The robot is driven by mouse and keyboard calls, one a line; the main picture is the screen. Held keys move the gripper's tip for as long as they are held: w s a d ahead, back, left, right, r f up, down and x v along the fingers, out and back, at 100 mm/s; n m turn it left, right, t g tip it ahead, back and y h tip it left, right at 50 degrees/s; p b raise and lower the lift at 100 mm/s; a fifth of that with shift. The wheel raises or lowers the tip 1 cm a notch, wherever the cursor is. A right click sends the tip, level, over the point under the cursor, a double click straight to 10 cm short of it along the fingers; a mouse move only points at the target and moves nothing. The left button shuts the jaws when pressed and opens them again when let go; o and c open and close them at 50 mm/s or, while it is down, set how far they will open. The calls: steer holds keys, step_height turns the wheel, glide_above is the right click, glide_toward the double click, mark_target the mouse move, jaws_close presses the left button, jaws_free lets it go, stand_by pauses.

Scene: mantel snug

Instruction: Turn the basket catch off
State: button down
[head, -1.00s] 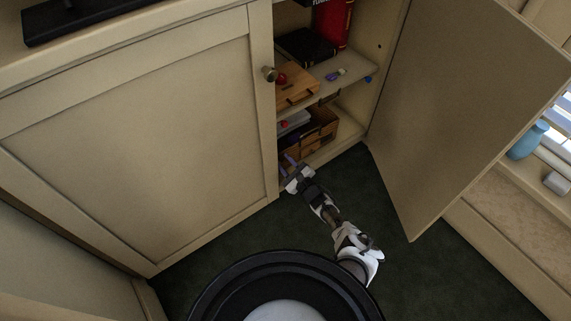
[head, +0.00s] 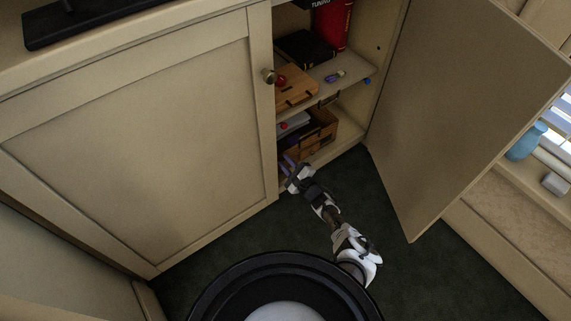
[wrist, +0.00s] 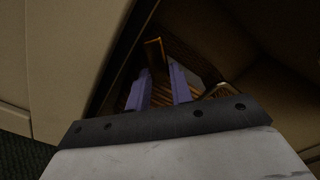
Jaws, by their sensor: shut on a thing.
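My gripper (head: 290,163) reaches low into the open cabinet, just inside its left front edge. The wrist view shows its two purple fingers (wrist: 157,78) apart, with a small brown-gold piece, seemingly the basket catch (wrist: 153,52), at their tips. The fingers are shut on it. Behind and between the fingers are dark woven, gold-striped surfaces of the basket (wrist: 188,58). In the head view the catch and most of the basket are hidden behind the cabinet's left front and my gripper.
The left cabinet door (head: 130,150) is closed, and the right door (head: 470,110) stands wide open. The shelf (head: 350,78) above holds a wooden case (head: 297,88) and books. Dark carpet lies clear in front.

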steer(key=n, duration=0.2)
steer(key=r+n+p, duration=0.1)
steer(key=n, duration=0.2)
steer(key=r+n+p, duration=0.1)
steer(key=n, duration=0.2)
steer(key=shift+w+d, duration=0.2)
steer(key=shift+d, duration=0.15)
steer(key=shift+n, duration=0.4)
steer(key=c, duration=1.5)
jaws_free()
steer(key=shift+r, duration=0.1)
steer(key=p+v, duration=0.7)
steer(key=v, duration=0.6)
steer(key=shift+s+d, duration=0.25)
steer(key=shift+s, duration=0.1)
